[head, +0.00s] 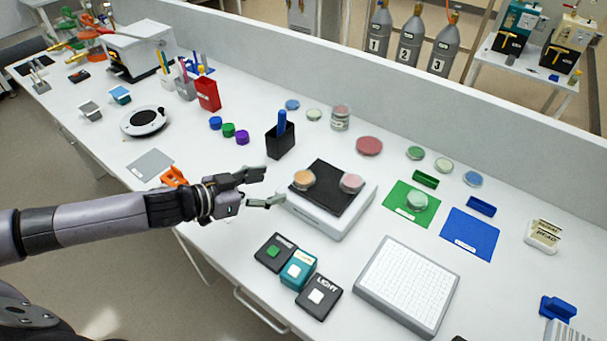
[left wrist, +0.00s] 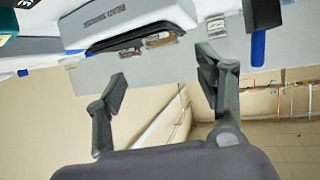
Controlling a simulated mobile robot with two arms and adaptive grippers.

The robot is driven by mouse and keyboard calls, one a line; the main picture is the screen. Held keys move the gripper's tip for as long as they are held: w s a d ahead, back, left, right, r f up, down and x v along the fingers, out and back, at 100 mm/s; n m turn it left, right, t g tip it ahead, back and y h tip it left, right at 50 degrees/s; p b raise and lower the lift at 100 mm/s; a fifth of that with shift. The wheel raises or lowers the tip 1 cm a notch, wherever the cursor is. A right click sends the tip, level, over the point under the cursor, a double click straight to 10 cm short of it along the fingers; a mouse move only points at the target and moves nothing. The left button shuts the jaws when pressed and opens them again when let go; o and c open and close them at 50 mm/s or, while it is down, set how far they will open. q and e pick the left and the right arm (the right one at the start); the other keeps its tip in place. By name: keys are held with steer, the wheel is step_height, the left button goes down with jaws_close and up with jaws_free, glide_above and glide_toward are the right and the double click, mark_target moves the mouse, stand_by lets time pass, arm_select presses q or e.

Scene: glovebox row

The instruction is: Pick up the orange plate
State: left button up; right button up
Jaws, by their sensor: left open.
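The orange plate (head: 304,179) is a small round dish. In the head view it lies on the left part of the black top (head: 328,192) of a white box-shaped device (head: 325,222). A pink plate (head: 351,183) lies to its right on the same top. My left gripper (head: 270,187) is open and empty, just left of the device, with its fingers pointing at the orange plate but apart from it. In the left wrist view my open left gripper (left wrist: 163,72) shows with the device (left wrist: 120,22) beyond it, upside down. My right gripper is not in view.
A black holder (head: 281,140) with a blue pen stands just behind the gripper. Button boxes (head: 298,270) stand in front of the device. A green mat (head: 411,203), a blue mat (head: 469,233) and a white grid panel (head: 408,285) lie to the right. Several dishes lie behind.

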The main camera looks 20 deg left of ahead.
mark_target(298, 179)
arm_select(q)
steer(key=p+x, duration=0.1)
steer(key=x, duration=0.3)
steer(key=shift+w+d, duration=0.15)
steer(key=shift+w, duration=0.1)
steer(key=p+x, duration=0.2)
steer(key=x, duration=0.2)
steer(key=shift+w+f, duration=0.25)
steer(key=shift+w, duration=0.05)
steer(key=shift+s, duration=0.15)
steer(key=shift+c, duration=0.6)
steer(key=c, duration=0.9)
